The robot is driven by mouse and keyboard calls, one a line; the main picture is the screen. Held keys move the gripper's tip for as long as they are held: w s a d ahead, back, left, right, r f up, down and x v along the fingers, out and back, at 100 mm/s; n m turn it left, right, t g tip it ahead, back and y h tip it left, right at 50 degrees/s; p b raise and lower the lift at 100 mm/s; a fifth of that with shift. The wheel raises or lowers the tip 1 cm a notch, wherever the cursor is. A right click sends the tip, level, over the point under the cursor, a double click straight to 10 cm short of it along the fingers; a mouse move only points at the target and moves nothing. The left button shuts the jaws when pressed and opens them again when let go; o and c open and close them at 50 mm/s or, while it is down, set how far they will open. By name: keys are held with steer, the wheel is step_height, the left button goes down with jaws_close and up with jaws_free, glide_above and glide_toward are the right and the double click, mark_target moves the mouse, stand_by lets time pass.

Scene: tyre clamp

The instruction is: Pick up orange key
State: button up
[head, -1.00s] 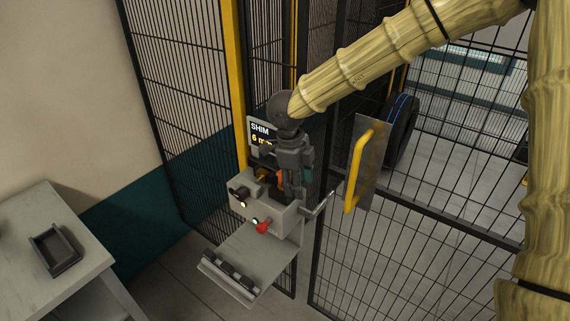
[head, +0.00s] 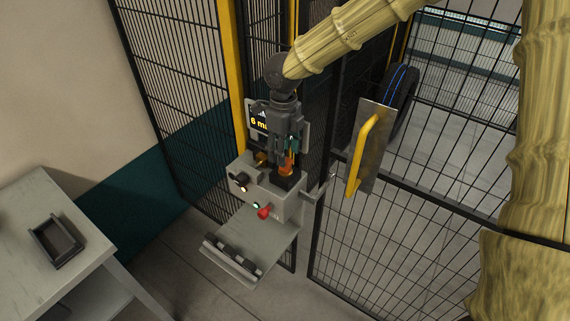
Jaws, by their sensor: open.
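The orange key (head: 287,164) stands upright on top of the grey control box (head: 250,186), in a dark base (head: 286,181). My gripper (head: 285,156) points down over the key from above, with its fingers around or just in front of the key's upper part. The fingers are open. They hide part of the key, and I cannot tell whether they touch it.
A display (head: 259,119) stands behind the gripper. The box carries a red knob (head: 264,212) and a shelf (head: 240,250) below. A yellow door handle (head: 362,155) and mesh fence (head: 400,225) are close on the right. A table with a dark tray (head: 60,243) stands left.

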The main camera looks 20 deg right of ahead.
mark_target(285, 169)
steer(key=f, duration=0.1)
steer(key=f+p, duration=0.1)
steer(key=f, duration=0.1)
steer(key=shift+d+p, duration=0.25)
steer(key=shift+p, duration=0.05)
steer(key=shift+f, duration=0.65)
steer(key=shift+c, duration=0.2)
jaws_close()
